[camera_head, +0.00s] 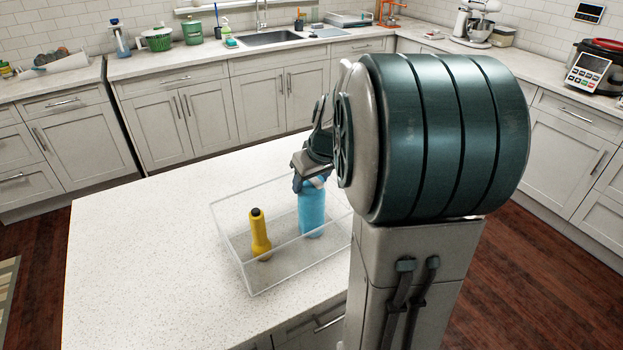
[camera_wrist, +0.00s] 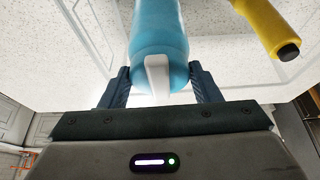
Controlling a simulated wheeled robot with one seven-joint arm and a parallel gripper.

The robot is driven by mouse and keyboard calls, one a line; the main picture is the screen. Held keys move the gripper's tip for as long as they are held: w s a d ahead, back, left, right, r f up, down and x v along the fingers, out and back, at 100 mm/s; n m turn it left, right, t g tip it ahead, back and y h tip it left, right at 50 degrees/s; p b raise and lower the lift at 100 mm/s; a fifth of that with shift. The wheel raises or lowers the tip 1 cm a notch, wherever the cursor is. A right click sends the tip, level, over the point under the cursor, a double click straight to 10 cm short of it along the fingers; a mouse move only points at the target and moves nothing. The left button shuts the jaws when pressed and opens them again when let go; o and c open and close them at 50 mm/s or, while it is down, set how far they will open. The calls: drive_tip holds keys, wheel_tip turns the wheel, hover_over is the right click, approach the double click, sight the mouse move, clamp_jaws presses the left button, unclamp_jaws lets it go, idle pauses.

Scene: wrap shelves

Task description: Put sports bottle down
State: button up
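The sports bottle (camera_head: 312,210) is blue with a white cap. It is upright inside a clear box (camera_head: 250,292) on the white countertop. I cannot tell whether its base touches the box floor. My gripper (camera_head: 313,178) is at its top. The far finger is partly hidden in the head view.
A yellow bottle (camera_head: 260,234) with a dark cap stands in the same box, left of the blue one; it also shows in the wrist view (camera_wrist: 265,22). The island countertop (camera_head: 150,240) is bare to the left. A back counter with a sink (camera_head: 270,38) lies beyond.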

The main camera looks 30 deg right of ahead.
drive_tip(key=o, duration=0.3)
drive_tip(key=shift+r, duration=0.15)
drive_tip(key=v, duration=1.1)
drive_tip(key=shift+m+g, duration=0.5)
drive_tip(key=shift+g, duration=0.3)
drive_tip(key=s+a+f, duration=0.3)
drive_tip(key=s+a, duration=0.1)
drive_tip(key=s, duration=0.1)
drive_tip(key=s+a+f, duration=0.3)
drive_tip(key=s+a, duration=0.2)
drive_tip(key=s+a+f, duration=0.4)
drive_tip(key=s+a, duration=0.1)
drive_tip(key=shift+s+a+f+b, duration=0.1)
drive_tip(key=shift+a+b, duration=0.1)
drive_tip(key=shift+b, duration=0.1)
